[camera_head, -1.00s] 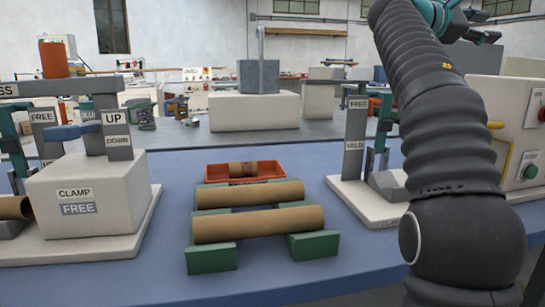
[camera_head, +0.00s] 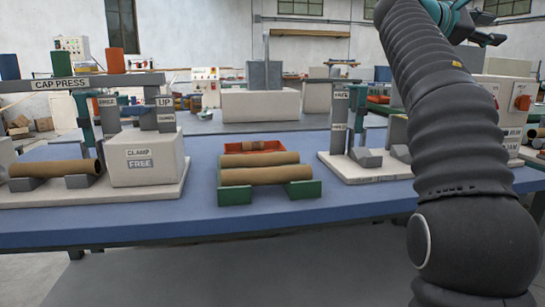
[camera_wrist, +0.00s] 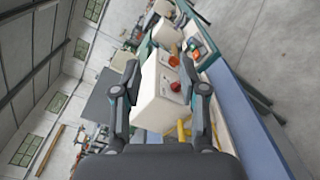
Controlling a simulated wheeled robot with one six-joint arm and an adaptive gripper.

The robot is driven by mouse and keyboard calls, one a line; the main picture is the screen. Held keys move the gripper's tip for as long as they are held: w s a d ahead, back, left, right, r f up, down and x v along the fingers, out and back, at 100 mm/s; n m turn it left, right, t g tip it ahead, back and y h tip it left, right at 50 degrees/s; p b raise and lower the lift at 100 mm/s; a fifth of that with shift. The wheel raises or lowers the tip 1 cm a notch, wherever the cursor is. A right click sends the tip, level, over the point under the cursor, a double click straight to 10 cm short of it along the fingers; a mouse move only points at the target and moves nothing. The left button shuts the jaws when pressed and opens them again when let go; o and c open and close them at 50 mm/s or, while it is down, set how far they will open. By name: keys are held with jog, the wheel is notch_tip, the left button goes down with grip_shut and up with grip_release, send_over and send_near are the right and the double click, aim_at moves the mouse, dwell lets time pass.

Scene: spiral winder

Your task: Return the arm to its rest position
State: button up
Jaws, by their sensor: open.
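My arm rises along the right side of the head view, in front of the bench. Beyond the fingers stands a white control box (camera_wrist: 158,92) with a red knob. The gripper touches nothing that I can see.
A blue bench (camera_head: 250,213) spans the head view. On it are the cap press (camera_head: 80,84) at left, a green rack (camera_head: 236,195) with brown tubes, a red tray (camera_head: 285,147) and a second station (camera_head: 352,172). Grey floor (camera_head: 240,270) lies open in front.

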jog(key=s+a+f+m+y, duration=0.3)
jog(key=s+a+f, duration=0.6)
jog(key=f, duration=0.7)
jog(key=s+a+f+m+t+y, duration=0.1)
jog(key=s+a+f+m+y, duration=0.2)
jog(key=s+a+f+y, duration=0.5)
jog(key=s+a+f+m+y, duration=0.3)
jog(key=s+a+f+y, duration=0.3)
jog(key=f, duration=2)
jog(key=s+a, duration=0.4)
jog(key=shift+f+m+t+p, duration=0.15)
jog(key=shift+m+t+p, duration=0.15)
jog(key=shift+t, duration=0.1)
jog(key=shift+s+a, duration=0.1)
